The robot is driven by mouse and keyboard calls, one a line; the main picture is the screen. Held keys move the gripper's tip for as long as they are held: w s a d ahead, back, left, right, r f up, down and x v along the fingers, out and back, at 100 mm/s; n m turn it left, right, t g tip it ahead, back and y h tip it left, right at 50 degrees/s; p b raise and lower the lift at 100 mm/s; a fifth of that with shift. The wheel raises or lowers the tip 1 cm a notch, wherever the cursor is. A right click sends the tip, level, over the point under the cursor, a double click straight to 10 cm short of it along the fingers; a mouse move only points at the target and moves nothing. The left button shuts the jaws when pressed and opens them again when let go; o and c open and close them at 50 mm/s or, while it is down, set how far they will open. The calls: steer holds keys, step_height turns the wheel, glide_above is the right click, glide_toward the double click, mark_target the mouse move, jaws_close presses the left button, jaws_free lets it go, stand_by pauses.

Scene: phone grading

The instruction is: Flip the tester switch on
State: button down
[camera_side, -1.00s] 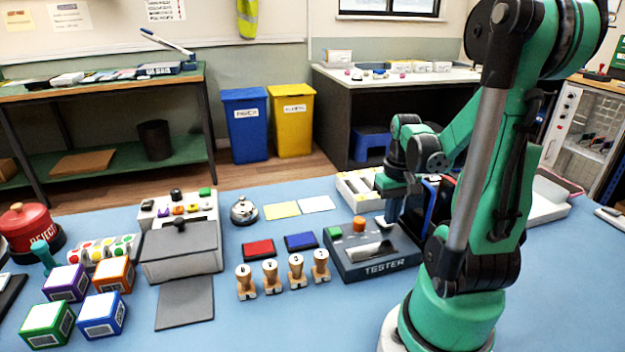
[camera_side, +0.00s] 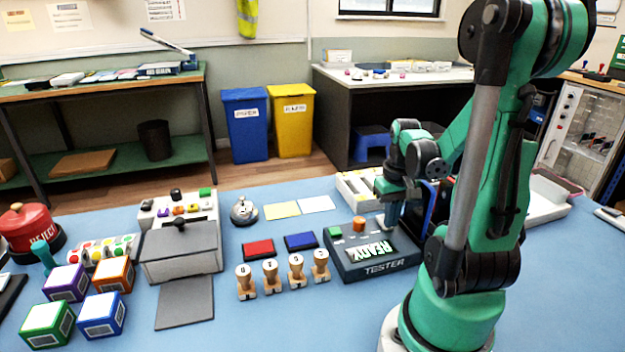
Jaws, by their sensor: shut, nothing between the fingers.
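The tester (camera_side: 375,266) is a dark box on the blue table, in front of my arm. Its screen (camera_side: 369,250) is lit and reads READY. A green button (camera_side: 335,232) and an orange knob (camera_side: 359,223) sit along its back left. My gripper (camera_side: 391,222) points down at the back right of the tester, shut and empty. The switch is hidden behind or too small to make out at my fingertips, and I cannot tell whether they touch it.
Several wooden stamps (camera_side: 270,276) stand left of the tester, with a red pad (camera_side: 258,250) and a blue pad (camera_side: 301,241) behind them. A white tray (camera_side: 353,190) lies behind the tester. A grey lidded box (camera_side: 181,250) stands further left. The front middle of the table is clear.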

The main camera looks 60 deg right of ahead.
mark_target(389, 231)
step_height(389, 231, up, 7)
steer(key=shift+f, duration=0.15)
stand_by(0.4)
steer(key=w+a+r+n+t, duration=0.1)
steer(key=w+a+n+t, duration=0.2)
steer(key=w+a, duration=0.3)
steer(key=w+a+r+n+t, duration=0.1)
steer(key=w+a+n+t, duration=0.3)
steer(key=a, duration=1)
steer(key=w+n, duration=0.2)
steer(key=w, duration=0.1)
steer(key=shift+w+a+r, duration=0.15)
steer(key=shift+w+a, duration=0.05)
steer(key=shift+w, duration=0.1)
